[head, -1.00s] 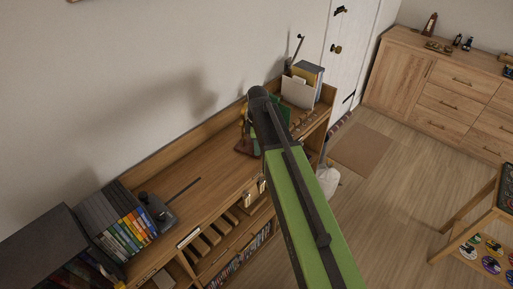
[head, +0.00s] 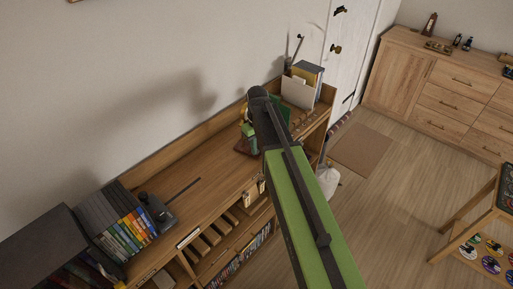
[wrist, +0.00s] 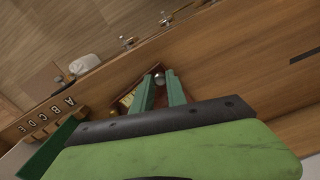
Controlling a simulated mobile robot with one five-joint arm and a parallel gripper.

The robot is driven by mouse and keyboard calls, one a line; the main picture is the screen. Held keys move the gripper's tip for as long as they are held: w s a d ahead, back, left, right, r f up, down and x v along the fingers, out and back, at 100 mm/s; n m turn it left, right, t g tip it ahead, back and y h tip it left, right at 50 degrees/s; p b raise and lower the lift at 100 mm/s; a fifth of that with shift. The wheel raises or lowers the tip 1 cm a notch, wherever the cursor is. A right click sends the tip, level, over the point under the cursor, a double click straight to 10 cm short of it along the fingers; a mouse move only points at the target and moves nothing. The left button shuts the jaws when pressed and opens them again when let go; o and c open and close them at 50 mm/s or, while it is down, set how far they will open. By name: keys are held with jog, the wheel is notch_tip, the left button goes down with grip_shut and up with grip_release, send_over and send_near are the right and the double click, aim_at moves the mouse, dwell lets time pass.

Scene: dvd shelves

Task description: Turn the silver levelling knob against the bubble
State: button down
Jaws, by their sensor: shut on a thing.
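The silver knob (wrist: 159,79), small and round, shows in the wrist view between the tips of the two green fingers. My gripper (wrist: 158,84) is shut on it, one finger on each side. The knob belongs to a small device with a reddish-brown base (wrist: 189,84) on the wooden shelf top. A pale yellowish part (wrist: 128,98) of it shows left of the fingers; I cannot make out a bubble. In the head view the base (head: 242,148) sits left of my arm's end, which hides much of the device and the knob.
A row of DVD cases (head: 125,230) and a dark device with a thin rod (head: 157,210) stand on the shelf top's near left. A file holder (head: 297,92) stands at the far end. Lettered dividers (wrist: 55,112) lie left of my gripper. Between these, the shelf top is largely clear.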

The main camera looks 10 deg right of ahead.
jog(key=m, duration=0.4)
jog(key=shift+m, duration=0.3)
jog(key=m, duration=1)
jog(key=shift+m, duration=0.4)
jog(key=m, duration=0.4)
jog(key=shift+m, duration=0.4)
jog(key=c, duration=1.3)
grip_release()
jog(key=shift+c, duration=0.2)
jog(key=shift+r, duration=0.1)
